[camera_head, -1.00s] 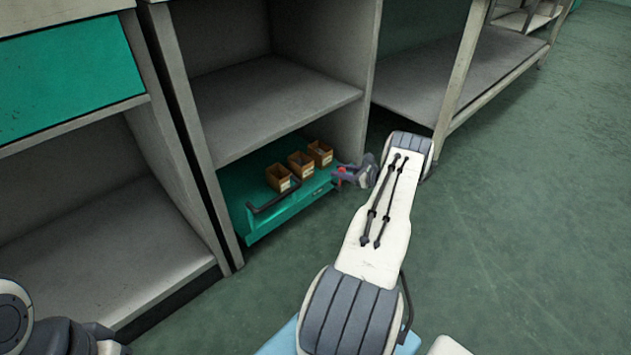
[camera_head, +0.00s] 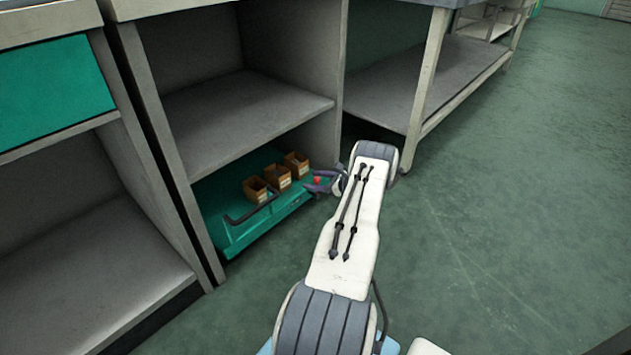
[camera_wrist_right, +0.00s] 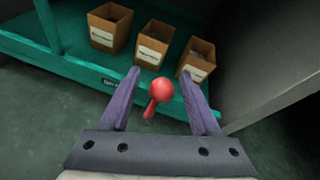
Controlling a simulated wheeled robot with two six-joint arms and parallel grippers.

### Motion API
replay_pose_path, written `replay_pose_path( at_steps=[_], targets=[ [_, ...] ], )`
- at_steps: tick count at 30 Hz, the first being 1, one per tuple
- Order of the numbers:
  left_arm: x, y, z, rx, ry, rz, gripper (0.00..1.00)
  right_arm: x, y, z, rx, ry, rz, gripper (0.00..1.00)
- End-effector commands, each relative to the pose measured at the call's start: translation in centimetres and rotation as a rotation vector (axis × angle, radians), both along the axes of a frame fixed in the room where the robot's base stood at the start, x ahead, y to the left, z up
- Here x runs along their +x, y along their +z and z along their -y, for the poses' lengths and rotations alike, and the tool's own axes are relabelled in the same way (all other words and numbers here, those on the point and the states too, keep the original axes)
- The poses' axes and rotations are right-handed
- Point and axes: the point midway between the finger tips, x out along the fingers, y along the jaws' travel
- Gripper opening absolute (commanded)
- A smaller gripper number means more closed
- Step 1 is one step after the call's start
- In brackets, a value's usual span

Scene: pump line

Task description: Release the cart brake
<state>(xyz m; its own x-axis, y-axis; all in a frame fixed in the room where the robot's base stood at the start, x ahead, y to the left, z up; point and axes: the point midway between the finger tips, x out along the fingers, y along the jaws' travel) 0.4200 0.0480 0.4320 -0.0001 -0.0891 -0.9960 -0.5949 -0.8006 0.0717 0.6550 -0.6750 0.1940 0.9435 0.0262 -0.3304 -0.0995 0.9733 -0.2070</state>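The green cart (camera_head: 240,232) stands in the low bay of the grey cabinet, with a dark handle bar (camera_head: 252,208) along its front edge. Its brake lever has a red knob (camera_head: 317,181), at the cart's right end. In the right wrist view the red knob (camera_wrist_right: 162,89) sits between the two purple fingers, with its short red stem pointing down. My right gripper (camera_head: 325,182) is open around the knob; a gap shows on both sides in the right wrist view (camera_wrist_right: 162,92). My left gripper is not in view.
Three small brown boxes (camera_head: 277,178) with white labels stand in a row on the cart. The cabinet's side wall (camera_wrist_right: 265,75) is close to the right of my right gripper. Green floor (camera_head: 480,220) is open at the right.

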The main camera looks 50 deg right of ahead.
Motion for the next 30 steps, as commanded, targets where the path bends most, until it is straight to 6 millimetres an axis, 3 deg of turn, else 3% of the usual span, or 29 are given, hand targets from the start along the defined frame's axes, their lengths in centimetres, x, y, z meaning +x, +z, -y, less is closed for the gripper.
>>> replay_pose_path(
  at_steps=[8, 15, 22, 30],
  targets=[
    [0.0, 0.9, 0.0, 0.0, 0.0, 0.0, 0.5, -1.1, 0.5, 0.2, 0.001, -0.004, -0.002, 0.64],
    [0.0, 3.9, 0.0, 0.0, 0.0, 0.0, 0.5, -5.4, 2.4, 0.4, 0.003, -0.007, -0.002, 0.64],
    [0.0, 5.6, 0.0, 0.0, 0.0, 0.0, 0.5, -9.0, 3.3, 0.4, 0.002, -0.004, -0.001, 0.64],
    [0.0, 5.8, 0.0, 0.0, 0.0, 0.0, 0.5, -10.1, 3.4, 0.4, 0.001, -0.002, -0.001, 0.64]
  ],
)
